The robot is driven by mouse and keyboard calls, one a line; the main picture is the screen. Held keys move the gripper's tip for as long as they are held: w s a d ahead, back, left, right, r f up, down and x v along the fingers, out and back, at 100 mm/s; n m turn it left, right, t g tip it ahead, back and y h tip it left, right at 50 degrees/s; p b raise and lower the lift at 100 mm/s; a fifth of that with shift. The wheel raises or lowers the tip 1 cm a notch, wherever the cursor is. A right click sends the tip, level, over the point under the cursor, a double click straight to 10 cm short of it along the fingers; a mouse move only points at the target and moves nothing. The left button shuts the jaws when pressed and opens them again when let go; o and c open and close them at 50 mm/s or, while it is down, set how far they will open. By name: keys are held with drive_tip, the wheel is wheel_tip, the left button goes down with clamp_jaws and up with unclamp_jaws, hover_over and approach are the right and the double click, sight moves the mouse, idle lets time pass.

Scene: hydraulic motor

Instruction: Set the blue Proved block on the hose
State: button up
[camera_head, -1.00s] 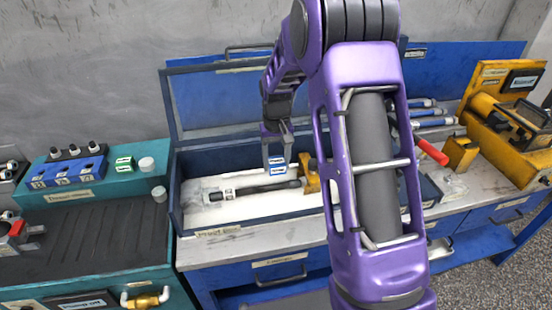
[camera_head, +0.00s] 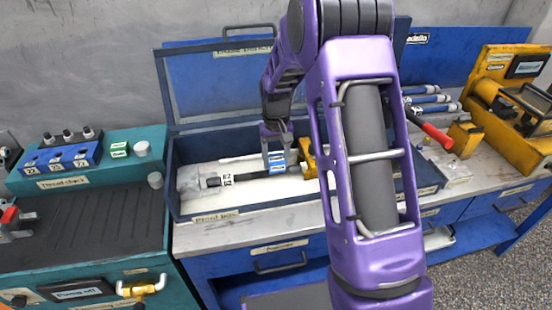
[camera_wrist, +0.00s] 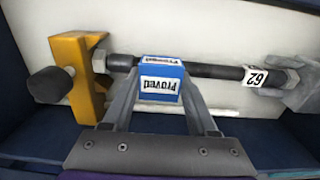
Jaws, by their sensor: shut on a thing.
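The blue Proved block (camera_wrist: 162,82) is between the fingers of my gripper (camera_wrist: 160,100), which is shut on it. In the wrist view the block overlaps the black hose (camera_wrist: 218,71); I cannot tell for sure whether it touches. The hose lies along the blue box, with a metal fitting and a white tag marked 62 (camera_wrist: 255,77) at one end and a yellow bracket (camera_wrist: 85,78) at the other. In the head view the blue block (camera_head: 277,164) shows low at the hose (camera_head: 243,180), held by my gripper (camera_head: 277,154).
The hose lies in an open blue box (camera_head: 200,218) labelled Proof box, with its lid raised behind. A yellow machine (camera_head: 507,105) and a red-handled tool (camera_head: 437,136) are at the right.

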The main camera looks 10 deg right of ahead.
drive_tip(key=shift+f+b, duration=0.4)
drive_tip(key=shift+f, duration=0.25)
drive_tip(key=o, duration=1.4)
drive_tip(key=shift+r, duration=0.1)
wheel_tip(320, 180, up, 17)
drive_tip(key=p, duration=0.2)
drive_tip(key=shift+r, duration=0.2)
drive_tip(key=shift+a, duration=0.1)
